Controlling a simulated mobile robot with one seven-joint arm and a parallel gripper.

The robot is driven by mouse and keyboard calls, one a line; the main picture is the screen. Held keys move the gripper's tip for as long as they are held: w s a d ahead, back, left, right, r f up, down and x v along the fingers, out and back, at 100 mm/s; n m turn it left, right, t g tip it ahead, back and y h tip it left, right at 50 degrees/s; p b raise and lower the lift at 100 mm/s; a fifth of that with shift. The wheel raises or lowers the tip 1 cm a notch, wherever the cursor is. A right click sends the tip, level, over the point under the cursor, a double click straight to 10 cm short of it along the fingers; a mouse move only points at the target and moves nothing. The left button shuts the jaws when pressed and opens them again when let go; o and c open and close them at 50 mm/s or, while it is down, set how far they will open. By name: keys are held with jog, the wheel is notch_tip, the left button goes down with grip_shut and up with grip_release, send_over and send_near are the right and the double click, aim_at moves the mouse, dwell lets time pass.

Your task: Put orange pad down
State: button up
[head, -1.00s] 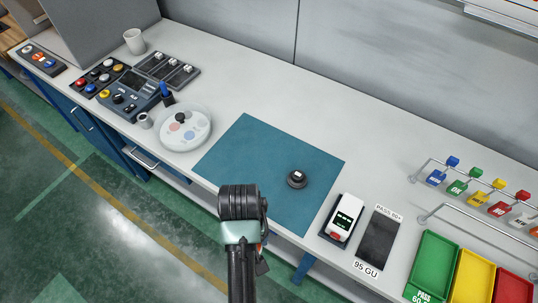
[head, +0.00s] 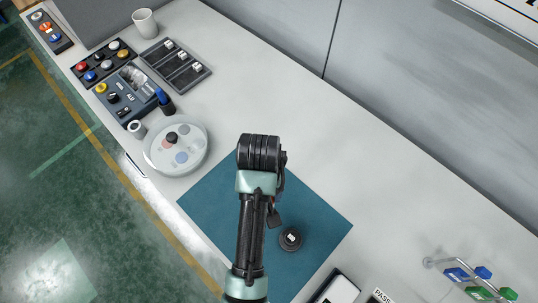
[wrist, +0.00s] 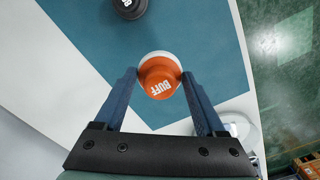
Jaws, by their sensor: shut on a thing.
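The orange pad (wrist: 158,78), marked BUFF with a pale rim, is between the fingertips of my gripper (wrist: 158,76), which is shut on it. It is over the blue mat (wrist: 200,35); I cannot tell whether it touches the mat. In the head view my arm hides the pad and fingertips. The blue mat (head: 210,205) lies on the bench. A black round spindle piece with a white label (head: 290,239) stands on it, right of my arm. It also shows at the top of the wrist view (wrist: 129,8).
A pale round tray (head: 155,165) with coloured discs and a black knob stands left of the mat. Control boxes (head: 125,93), a dark compartment tray (head: 175,68) and a cup (head: 144,22) lie beyond. A small rack (head: 475,278) is at right. The bench behind the mat is clear.

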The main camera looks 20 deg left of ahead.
jog(key=f, duration=0.4)
jog(key=shift+s+f, duration=0.2)
jog(key=shift+s, duration=0.05)
jog(key=shift+f+p, duration=0.45)
jog(key=shift+f, duration=1.95)
jog(key=shift+f, duration=0.2)
jog(key=o, duration=1.2)
jog(key=shift+c, duration=0.2)
jog(key=shift+r, duration=0.1)
notch_tip(320, 180, up, 12)
jog(key=shift+w+r+b, duration=0.1)
jog(key=shift+r+b, duration=0.05)
jog(key=shift+b, duration=0.25)
